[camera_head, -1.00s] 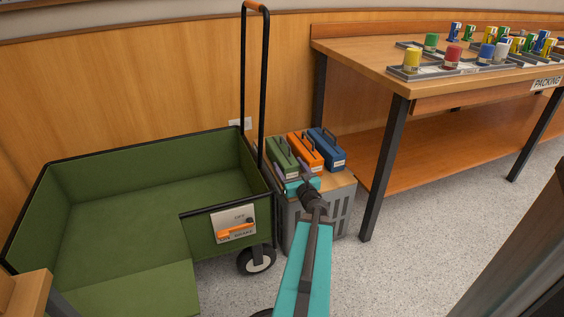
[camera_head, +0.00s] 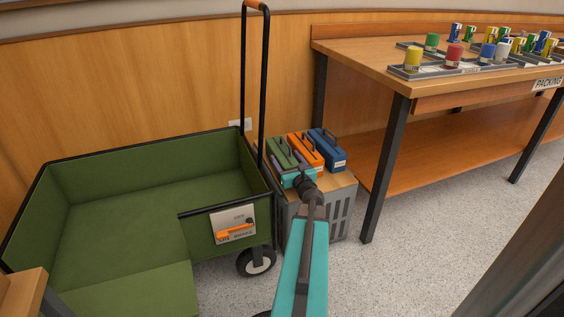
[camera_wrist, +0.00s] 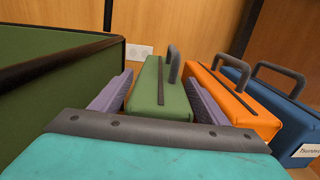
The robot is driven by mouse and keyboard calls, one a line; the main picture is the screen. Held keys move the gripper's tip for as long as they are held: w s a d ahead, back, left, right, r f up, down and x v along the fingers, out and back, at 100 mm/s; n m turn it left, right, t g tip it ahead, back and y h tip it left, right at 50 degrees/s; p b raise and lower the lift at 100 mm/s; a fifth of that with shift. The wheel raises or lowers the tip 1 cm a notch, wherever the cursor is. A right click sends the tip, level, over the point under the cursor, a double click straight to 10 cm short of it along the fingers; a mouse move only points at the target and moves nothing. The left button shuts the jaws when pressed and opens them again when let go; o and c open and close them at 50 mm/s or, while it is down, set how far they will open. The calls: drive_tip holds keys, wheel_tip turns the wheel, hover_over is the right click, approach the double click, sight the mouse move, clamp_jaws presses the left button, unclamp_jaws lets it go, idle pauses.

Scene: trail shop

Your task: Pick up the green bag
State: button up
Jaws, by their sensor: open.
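The green bag (camera_head: 279,152) stands on a small grey cabinet with a wooden top, at the left of a row of three bags. It has a dark handle on top. In the wrist view the green bag (camera_wrist: 163,92) is straight ahead, between the two purple-grey fingers of my gripper (camera_wrist: 158,98). The fingers are apart, one on each side of the bag's near end. I cannot tell whether they touch it. In the head view my gripper (camera_head: 287,169) is at the bag's near end and partly hides it.
An orange bag (camera_head: 306,150) stands close on the right, then a blue bag (camera_head: 329,150). The green cart (camera_head: 110,215) with a tall handle is just left of the cabinet (camera_head: 342,214). A packing table (camera_head: 375,65) with trays of cans is at the right.

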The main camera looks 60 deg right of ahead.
drive_tip(key=shift+x, duration=1.05)
drive_tip(key=c, duration=1.3)
drive_tip(key=shift+r, duration=0.15)
